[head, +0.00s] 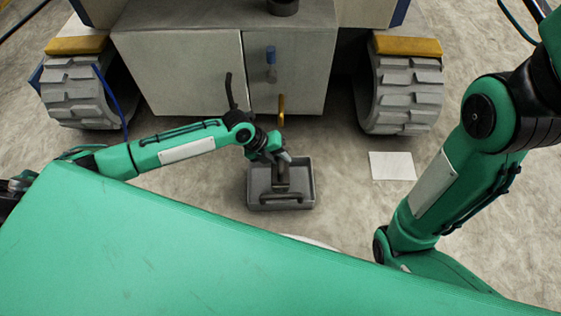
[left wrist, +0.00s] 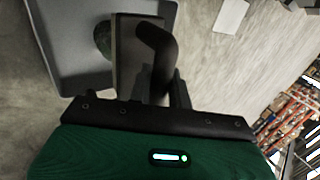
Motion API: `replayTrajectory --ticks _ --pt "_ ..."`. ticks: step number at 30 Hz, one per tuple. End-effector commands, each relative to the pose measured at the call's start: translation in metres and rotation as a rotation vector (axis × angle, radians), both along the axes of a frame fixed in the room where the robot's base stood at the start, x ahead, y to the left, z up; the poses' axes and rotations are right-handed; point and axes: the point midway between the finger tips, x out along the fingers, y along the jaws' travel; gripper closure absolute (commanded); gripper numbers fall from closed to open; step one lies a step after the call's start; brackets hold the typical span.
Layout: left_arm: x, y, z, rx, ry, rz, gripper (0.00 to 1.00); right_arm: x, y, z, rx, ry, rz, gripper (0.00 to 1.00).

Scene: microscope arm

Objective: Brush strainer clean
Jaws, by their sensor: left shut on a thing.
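My left gripper (head: 279,160) is over a grey rectangular tray (head: 252,185) on the floor, which also shows in the left wrist view (left wrist: 68,50). It is shut on a dark tool with a curved handle (left wrist: 160,55) and a flat block, perhaps the brush. The tool's lower part (head: 286,197) is inside the tray; I cannot tell whether it touches the bottom. A small dark green rounded thing (left wrist: 102,38) shows beside the block, partly hidden. I cannot clearly make out the strainer. My right gripper is out of view; only its arm shows.
A large wheeled machine stands behind the tray, with a grey cabinet (head: 180,75), a yellow handle (head: 281,109) and a blue fitting (head: 271,58). A white sheet (head: 392,166) lies on the floor to the right. The floor around the tray is mostly clear.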

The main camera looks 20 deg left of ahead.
Motion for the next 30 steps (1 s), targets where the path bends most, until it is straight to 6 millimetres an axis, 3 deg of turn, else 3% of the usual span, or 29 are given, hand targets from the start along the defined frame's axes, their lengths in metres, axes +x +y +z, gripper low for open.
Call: replayTrajectory --ticks 14,30 --pt "0.006 0.002 0.001 0.0 -0.002 0.0 0.99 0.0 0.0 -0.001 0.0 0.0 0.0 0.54" --pt "-0.017 -0.006 0.002 -0.001 -0.001 -0.001 0.99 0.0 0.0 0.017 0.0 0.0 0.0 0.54"
